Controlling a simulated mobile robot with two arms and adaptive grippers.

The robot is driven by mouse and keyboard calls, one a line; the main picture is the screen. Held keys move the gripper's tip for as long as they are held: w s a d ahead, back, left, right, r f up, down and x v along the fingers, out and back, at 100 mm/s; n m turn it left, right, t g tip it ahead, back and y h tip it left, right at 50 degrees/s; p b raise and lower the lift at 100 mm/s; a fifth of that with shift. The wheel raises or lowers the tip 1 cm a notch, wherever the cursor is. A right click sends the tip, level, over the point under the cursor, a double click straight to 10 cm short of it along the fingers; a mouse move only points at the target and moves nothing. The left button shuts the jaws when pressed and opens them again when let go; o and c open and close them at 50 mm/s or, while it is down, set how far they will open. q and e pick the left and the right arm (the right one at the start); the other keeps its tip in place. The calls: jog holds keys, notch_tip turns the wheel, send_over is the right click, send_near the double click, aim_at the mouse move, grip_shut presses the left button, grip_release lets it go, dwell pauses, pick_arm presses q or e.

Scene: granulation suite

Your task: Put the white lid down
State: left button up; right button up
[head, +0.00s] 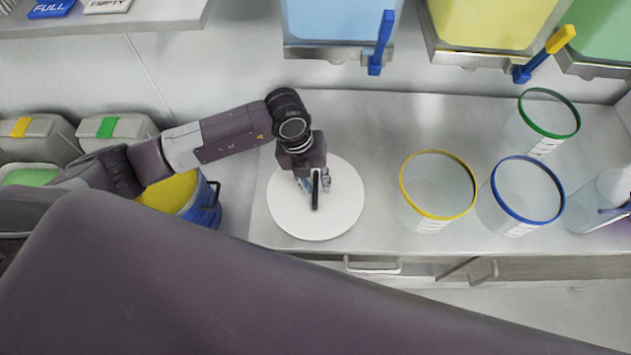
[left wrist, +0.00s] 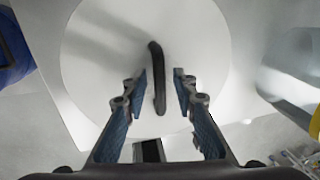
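The white lid (head: 290,213) is a flat round disc with a black bar handle (head: 315,190). It appears to lie flat at the left end of the steel counter (head: 385,125). In the left wrist view the lid (left wrist: 100,60) fills much of the picture, with its handle (left wrist: 157,75) between my fingers. My left gripper (head: 314,183) is above the lid, pointing down. In the left wrist view the left gripper (left wrist: 160,88) is open, its fingers either side of the handle, with a gap clearly visible on the right. My right gripper is out of view.
A yellow-rimmed clear container (head: 437,215), a blue-rimmed one (head: 527,217) and a green-rimmed one (head: 548,135) stand right of the lid. Hoppers with coloured contents hang above the counter's back. A blue bin (head: 208,208) of yellow powder stands left of the counter.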

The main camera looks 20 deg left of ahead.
pick_arm(q)
notch_tip(320, 180, up, 12)
jog(key=a+b, duration=0.2)
jog(key=b, duration=0.1)
jog(key=shift+s, duration=0.3)
jog(key=shift+s+a+f, duration=0.1)
jog(key=shift+f, duration=0.05)
